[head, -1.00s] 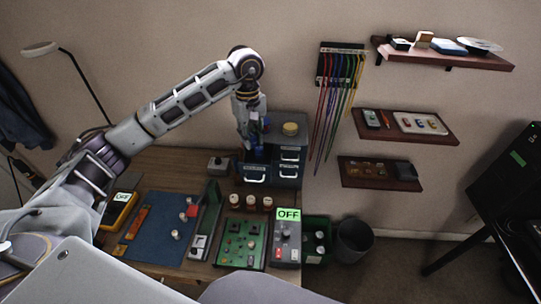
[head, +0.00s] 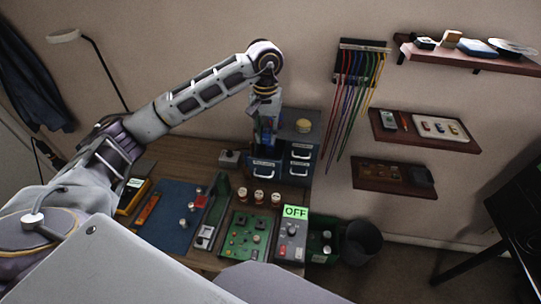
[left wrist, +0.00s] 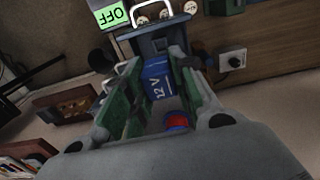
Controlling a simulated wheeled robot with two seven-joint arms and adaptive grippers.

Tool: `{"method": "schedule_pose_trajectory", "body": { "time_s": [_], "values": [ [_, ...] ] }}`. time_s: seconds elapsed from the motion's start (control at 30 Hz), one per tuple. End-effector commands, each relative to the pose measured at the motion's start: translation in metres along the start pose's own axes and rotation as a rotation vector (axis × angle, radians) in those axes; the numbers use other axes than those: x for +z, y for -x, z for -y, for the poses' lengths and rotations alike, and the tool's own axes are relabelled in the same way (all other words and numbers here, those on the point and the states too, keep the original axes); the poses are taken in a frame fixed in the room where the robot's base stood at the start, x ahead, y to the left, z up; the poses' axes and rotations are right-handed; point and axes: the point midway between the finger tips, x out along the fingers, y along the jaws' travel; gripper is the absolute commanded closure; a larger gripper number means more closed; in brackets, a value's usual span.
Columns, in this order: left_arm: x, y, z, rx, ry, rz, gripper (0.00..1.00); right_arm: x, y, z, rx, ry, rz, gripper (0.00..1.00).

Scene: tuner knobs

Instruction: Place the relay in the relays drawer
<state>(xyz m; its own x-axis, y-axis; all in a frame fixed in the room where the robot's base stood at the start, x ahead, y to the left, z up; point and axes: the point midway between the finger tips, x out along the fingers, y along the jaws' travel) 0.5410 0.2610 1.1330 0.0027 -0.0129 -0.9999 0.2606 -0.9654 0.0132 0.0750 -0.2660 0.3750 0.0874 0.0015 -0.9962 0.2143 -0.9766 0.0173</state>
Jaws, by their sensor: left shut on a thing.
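The relay is a blue block marked "12 V" (left wrist: 157,80) in the left wrist view. It sits between the green fingers of my left gripper (left wrist: 155,95), which is shut on it. In the head view my left gripper (head: 265,130) points down over the pulled-out left drawer (head: 265,163) of the dark blue cabinet (head: 312,132). That drawer also shows just beyond the relay in the left wrist view (left wrist: 158,45). Its label is too small to read. I cannot tell whether the relay is inside the drawer walls or just above them. My right gripper is out of view.
A small grey box with a knob (head: 230,158) stands left of the drawer. Several jars (head: 260,196) stand in front of it. A green circuit board (head: 245,236) and a grey unit with an OFF sign (head: 292,238) lie nearer.

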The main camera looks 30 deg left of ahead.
Motion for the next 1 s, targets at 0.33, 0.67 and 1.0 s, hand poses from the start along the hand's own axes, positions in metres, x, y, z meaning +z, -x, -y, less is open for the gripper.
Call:
{"method": "schedule_pose_trajectory", "body": {
  "time_s": [0.33,0.67,1.0],
  "values": [
    [0.000,0.000,0.000,0.001,-0.011,0.000,1.00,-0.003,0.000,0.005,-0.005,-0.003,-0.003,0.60],
    [0.000,-0.014,0.001,-0.001,-0.010,0.002,1.00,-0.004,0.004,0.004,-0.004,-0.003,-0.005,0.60],
    [0.000,-0.053,0.001,-0.001,-0.010,0.002,1.00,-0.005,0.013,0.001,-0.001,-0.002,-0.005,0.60]
  ]
}}
